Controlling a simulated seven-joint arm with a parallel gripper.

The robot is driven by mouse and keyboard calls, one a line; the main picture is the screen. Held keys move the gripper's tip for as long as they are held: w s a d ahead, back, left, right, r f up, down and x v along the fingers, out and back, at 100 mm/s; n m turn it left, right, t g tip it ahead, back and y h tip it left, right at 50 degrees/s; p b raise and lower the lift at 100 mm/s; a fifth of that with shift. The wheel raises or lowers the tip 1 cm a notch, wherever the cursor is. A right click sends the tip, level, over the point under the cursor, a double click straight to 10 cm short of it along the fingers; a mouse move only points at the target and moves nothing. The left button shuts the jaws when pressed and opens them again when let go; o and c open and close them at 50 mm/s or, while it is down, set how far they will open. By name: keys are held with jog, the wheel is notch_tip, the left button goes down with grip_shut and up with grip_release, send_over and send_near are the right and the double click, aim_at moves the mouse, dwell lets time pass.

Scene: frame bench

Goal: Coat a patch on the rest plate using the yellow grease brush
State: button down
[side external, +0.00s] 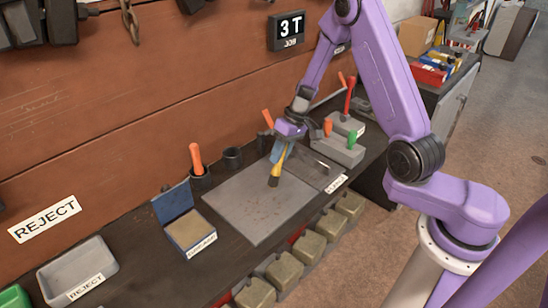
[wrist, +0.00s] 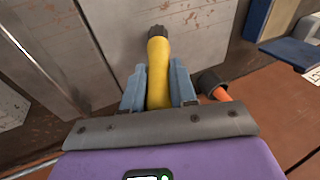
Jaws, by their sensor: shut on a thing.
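The yellow grease brush (side external: 275,172) is in my gripper (side external: 280,150), dark bristles down, over the right part of a large light-grey plate (side external: 245,205) with brown specks. This is probably the rest plate. In the wrist view, the blue fingers (wrist: 158,88) are shut on the brush's yellow handle (wrist: 158,62) from both sides. Its dark tip (wrist: 158,32) points at the speckled plate (wrist: 205,30). I cannot tell whether the bristles touch the plate. No coated patch is clear on it.
An open blue box (side external: 178,202) with a tan pad stands left of the plate. Behind are a cup with an orange handle (side external: 196,155) and a dark cup (side external: 233,157). Grey blocks (side external: 338,152) with coloured handles stand right. A reject tray (side external: 78,270) lies front left.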

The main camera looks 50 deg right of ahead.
jog(key=shift+d, duration=0.5)
jog(key=shift+w, duration=0.4)
jog(key=shift+w+a, duration=0.15)
jog(key=shift+a, duration=5.1)
jog(key=shift+d, duration=5.2)
notch_tip(320, 180, up, 7)
jog(key=w, duration=0.1)
jog(key=shift+r, duration=0.15)
